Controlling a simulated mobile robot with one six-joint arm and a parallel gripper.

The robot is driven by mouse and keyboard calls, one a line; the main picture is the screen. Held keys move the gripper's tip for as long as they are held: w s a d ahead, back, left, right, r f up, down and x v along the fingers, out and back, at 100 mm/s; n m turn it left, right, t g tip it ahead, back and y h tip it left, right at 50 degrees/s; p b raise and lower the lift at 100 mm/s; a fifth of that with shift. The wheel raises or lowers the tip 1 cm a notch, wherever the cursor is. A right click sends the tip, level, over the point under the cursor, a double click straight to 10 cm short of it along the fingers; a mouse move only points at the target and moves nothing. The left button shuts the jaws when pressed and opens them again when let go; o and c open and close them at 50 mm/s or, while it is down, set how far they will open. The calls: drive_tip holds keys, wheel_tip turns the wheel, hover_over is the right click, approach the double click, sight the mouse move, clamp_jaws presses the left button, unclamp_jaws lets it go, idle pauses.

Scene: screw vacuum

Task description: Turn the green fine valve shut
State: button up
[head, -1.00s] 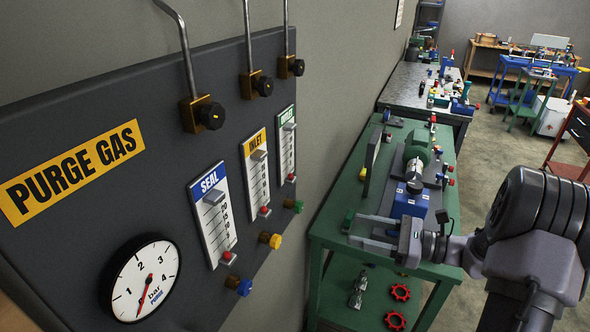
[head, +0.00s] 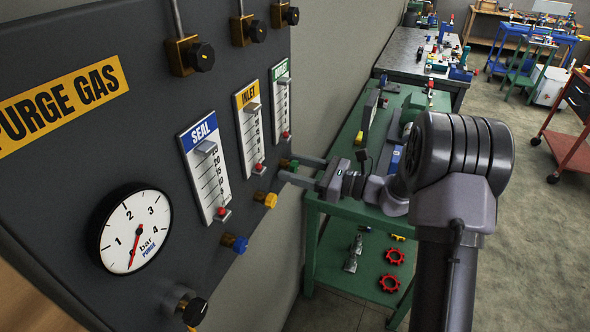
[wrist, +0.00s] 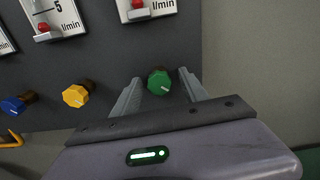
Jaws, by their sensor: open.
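The green fine valve (head: 292,165) is a small knob at the lower right of the dark purge gas panel, below the green-labelled flow gauge (head: 281,100). It also shows in the wrist view (wrist: 159,82), with a white mark on its face. My gripper (head: 290,168) is open at the panel. In the wrist view its two fingers lie left and right of the green knob, with a small gap on each side. I cannot tell how deep the fingertips reach past the knob.
The yellow knob (wrist: 76,95) and the blue knob (wrist: 17,104) sit left of the green one in the wrist view. A pressure dial (head: 134,232) and a lower black knob (head: 193,309) are on the panel. A green bench (head: 337,209) stands behind my arm.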

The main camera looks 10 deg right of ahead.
clamp_jaws()
drive_tip(key=shift+r+p, duration=0.1)
drive_tip(key=shift+p, duration=0.35)
